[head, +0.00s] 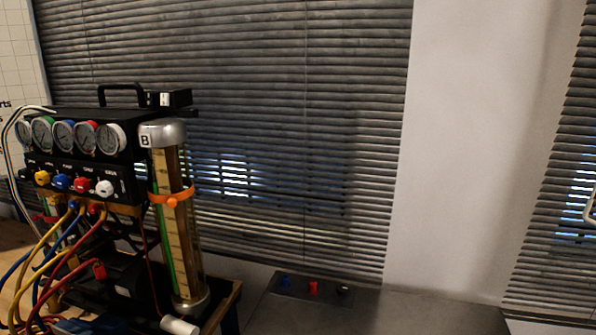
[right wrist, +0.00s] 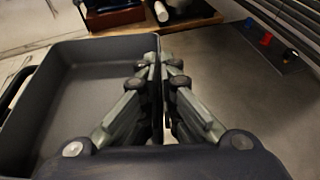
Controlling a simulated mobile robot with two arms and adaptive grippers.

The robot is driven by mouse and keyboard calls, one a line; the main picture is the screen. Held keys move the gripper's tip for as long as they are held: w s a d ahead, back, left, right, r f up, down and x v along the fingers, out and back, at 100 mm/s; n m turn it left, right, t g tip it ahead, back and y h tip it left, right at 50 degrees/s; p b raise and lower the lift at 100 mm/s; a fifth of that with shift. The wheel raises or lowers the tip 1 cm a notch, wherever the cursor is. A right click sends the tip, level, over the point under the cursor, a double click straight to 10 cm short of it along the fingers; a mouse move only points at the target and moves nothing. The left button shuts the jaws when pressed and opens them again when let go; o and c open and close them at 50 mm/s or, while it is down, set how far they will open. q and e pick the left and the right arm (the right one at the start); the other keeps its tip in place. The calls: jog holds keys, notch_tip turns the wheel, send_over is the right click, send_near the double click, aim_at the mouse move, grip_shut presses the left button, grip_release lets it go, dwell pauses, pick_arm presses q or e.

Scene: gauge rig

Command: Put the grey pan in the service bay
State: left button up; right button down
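The grey pan (right wrist: 92,85) is a shallow, rectangular, open pan at the left of the right wrist view. A dark handle (right wrist: 14,92) shows at its left edge, and the pan looks empty. My right gripper (right wrist: 160,62) is at the pan's right wall, its fingers close together with a thin dark strip between them. It looks shut on that wall; the fingers hide most of the wall. The pan and both grippers are out of the head view. I cannot identify the service bay in either view.
The gauge rig (head: 75,150) with hoses and a tall cylinder (head: 175,220) stands at the left. A small plate with blue, red and dark fittings (head: 313,290) lies on the grey surface (head: 420,312) by the blinds. That surface is otherwise clear.

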jog(key=s+d+r+m+t, duration=0.1)
jog(key=d, duration=0.6)
jog(key=shift+r+h, duration=0.4)
jog(key=shift+a, duration=0.1)
jog(key=shift+s+f, duration=0.1)
dwell(0.9)
dwell(0.4)
